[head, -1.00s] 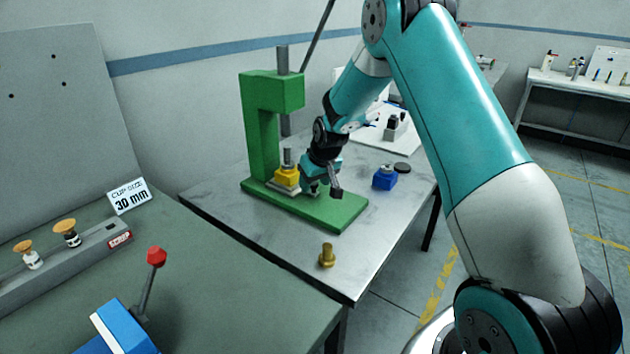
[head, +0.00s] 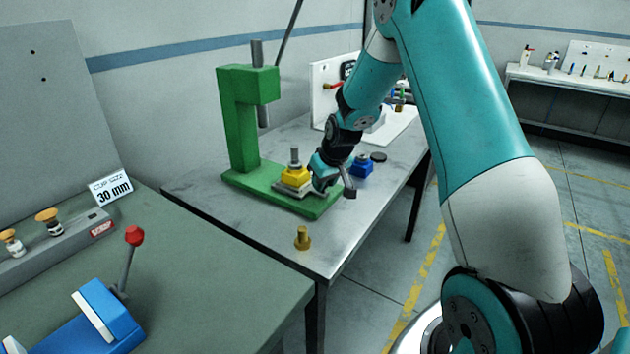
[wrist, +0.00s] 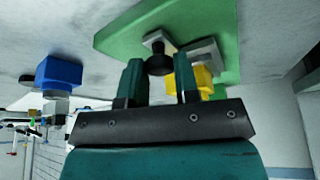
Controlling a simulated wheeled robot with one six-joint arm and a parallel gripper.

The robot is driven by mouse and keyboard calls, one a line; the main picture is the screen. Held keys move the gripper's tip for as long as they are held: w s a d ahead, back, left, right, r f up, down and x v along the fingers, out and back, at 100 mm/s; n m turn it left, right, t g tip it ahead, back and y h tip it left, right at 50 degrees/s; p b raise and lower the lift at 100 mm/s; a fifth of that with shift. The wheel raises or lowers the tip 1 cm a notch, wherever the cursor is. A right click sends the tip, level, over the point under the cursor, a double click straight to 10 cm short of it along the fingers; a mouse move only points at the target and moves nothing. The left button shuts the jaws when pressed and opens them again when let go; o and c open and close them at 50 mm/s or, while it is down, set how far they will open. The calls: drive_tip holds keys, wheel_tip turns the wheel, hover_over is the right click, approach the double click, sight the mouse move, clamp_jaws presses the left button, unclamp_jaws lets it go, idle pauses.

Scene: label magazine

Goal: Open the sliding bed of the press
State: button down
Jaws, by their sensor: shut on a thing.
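The green press (head: 238,125) stands on a grey metal table. Its sliding bed, a grey plate (head: 291,190), lies on the green base and carries a yellow block (head: 295,176) with an upright grey pin. The bed is drawn out toward the right, clear of the grey ram (head: 263,115). My gripper (head: 320,185) is at the bed's outer end. In the wrist view its two fingers stand either side of the bed's dark round knob (wrist: 160,64), shut on it. The bed plate (wrist: 203,50) shows just behind the right finger. In the head view my gripper hides the knob.
A brass piece (head: 302,238) stands near the table's front corner. A green bench (head: 200,265) with a red-knobbed lever (head: 134,236) is at front left.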

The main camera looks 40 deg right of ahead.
drive_tip(key=c, duration=0.8)
unclamp_jaws()
drive_tip(key=shift+c, duration=0.2)
drive_tip(key=v, duration=1.7)
drive_tip(key=shift+s+r+b, duration=0.2)
drive_tip(key=shift+b, duration=0.2)
